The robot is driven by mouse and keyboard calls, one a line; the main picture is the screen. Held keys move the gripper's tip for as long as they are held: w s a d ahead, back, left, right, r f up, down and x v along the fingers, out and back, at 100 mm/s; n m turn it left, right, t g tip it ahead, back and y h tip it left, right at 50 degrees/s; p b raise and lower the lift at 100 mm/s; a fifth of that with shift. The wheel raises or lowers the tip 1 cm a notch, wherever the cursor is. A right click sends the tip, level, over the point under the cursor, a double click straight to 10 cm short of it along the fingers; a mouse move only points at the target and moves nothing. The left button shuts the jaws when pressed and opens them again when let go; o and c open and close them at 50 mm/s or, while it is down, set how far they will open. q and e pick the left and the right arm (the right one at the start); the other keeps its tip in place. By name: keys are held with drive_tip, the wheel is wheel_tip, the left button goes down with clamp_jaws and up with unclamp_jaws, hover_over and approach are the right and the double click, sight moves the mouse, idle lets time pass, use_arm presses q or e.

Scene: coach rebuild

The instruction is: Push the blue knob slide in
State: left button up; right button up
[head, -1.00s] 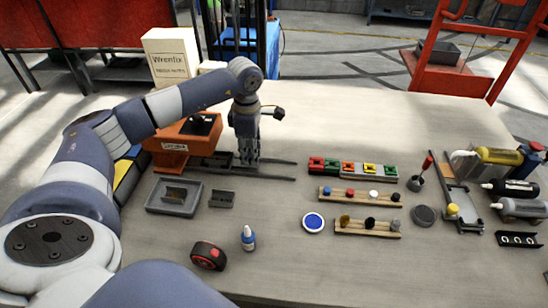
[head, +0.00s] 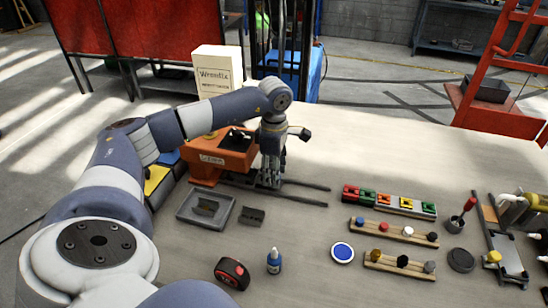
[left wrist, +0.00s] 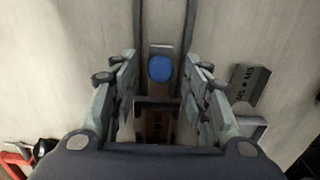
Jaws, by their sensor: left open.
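The blue knob (left wrist: 160,68) shows in the left wrist view as a round blue top on a grey plate between two dark rails (left wrist: 137,25). My left gripper (left wrist: 160,85) is open, with one finger on each side of the knob and a gap on both sides. In the head view my left gripper (head: 270,182) points down over the rails (head: 305,186), beside the orange machine (head: 222,155) they run out from. The knob is hidden behind the gripper there. My right gripper is not in view.
A grey tray (head: 183,212) and a small grey block (head: 251,216) lie in front of the rails. Coloured blocks (head: 388,200) and peg racks (head: 395,233) lie to the right.

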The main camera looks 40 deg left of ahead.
use_arm(q)
wheel_tip(320, 180, up, 12)
idle(0.4)
idle(0.5)
